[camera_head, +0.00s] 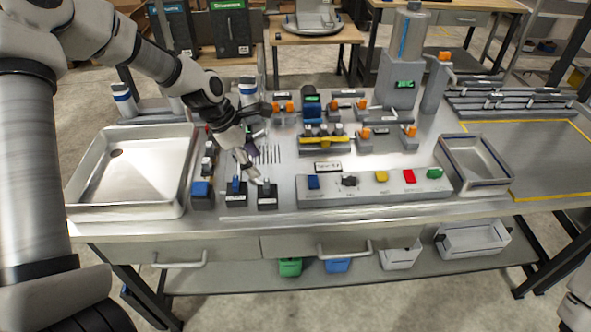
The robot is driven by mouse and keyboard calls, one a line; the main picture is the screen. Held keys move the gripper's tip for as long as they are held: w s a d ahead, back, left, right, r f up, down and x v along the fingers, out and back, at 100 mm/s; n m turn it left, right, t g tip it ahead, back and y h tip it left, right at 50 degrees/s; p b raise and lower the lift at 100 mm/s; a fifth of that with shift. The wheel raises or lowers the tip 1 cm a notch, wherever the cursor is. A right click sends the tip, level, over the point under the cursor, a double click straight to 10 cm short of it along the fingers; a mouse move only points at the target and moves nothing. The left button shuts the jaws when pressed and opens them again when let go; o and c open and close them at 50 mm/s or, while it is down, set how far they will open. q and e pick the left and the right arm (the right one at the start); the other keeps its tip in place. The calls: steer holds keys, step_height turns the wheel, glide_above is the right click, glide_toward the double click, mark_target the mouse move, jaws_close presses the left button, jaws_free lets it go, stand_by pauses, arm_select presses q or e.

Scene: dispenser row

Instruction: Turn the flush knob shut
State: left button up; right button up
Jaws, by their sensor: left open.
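I cannot read which label says flush. A black knob (349,181) sits on the grey control panel (430,198), between a blue button and a yellow button. Left of the panel, small dark blocks with handles stand on the table: one with a blue top (203,189), one with an upright blue handle (236,193) and a black one (267,195). My left gripper (256,174) is open, pointing down just above the black block and left of the panel. Whether it touches the block's handle I cannot tell. My right gripper is out of view.
A metal tray (84,184) lies on the left of the table and a smaller bin (485,183) on the right. Orange-handled valves (365,134) and a tall dispenser (403,62) stand behind the panel. The yellow-outlined area (545,165) at right is bare.

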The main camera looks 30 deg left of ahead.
mark_target(265, 184)
arm_select(q)
steer(key=x, duration=0.2)
steer(key=b+x, duration=0.1)
steer(key=x, duration=0.3)
steer(key=shift+s+d+f, duration=0.15)
steer(key=shift+s+f, duration=0.15)
steer(key=shift+f, duration=0.15)
steer(key=shift+w+d+f, duration=0.1)
steer(key=shift+w+f, duration=0.15)
steer(key=shift+s+r, duration=0.1)
steer(key=shift+s, duration=0.2)
steer(key=shift+c, duration=1.4)
steer(key=c, duration=0.9)
